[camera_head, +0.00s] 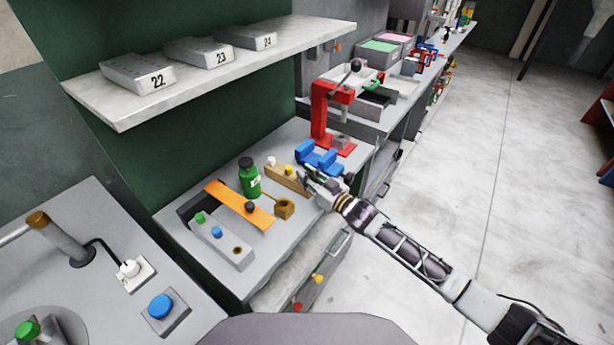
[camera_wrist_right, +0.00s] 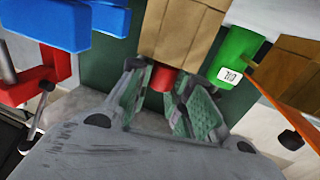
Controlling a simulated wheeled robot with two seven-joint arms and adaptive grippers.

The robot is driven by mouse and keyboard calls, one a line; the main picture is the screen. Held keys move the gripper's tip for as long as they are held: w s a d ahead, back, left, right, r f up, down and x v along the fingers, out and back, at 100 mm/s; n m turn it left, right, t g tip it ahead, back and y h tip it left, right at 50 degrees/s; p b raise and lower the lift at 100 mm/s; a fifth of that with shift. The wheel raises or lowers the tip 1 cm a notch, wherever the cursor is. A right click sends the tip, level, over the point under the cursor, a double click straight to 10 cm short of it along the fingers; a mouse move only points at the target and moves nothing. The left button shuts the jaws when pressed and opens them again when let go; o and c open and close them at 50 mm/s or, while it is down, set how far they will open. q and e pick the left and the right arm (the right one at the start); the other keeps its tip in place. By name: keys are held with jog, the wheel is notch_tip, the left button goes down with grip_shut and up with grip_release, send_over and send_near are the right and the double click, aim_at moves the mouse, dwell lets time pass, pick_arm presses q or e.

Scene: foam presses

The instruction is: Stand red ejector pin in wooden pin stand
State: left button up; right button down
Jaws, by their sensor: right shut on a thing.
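The wooden pin stand (camera_head: 286,180) is a long, light-brown block on the grey bench, with a white and a yellow pin head on it. In the right wrist view the stand (camera_wrist_right: 183,35) fills the top middle, just past my fingertips. My right gripper (camera_head: 314,178) is at the stand's right end. In the right wrist view its green-padded fingers (camera_wrist_right: 165,82) are shut on the red ejector pin (camera_wrist_right: 162,79), whose red end shows against the stand's edge. I cannot tell whether the pin is seated in the stand. My left gripper is not in view.
A blue fixture (camera_head: 318,158) and a red press (camera_head: 322,115) stand close behind my right gripper. A shelf (camera_head: 210,75) overhangs the back.

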jog(key=shift+f, duration=0.15)
jog(key=c, duration=1.2)
grip_release()
jog(key=shift+c, duration=0.2)
jog(key=shift+d, duration=0.1)
jog(key=v, duration=1.2)
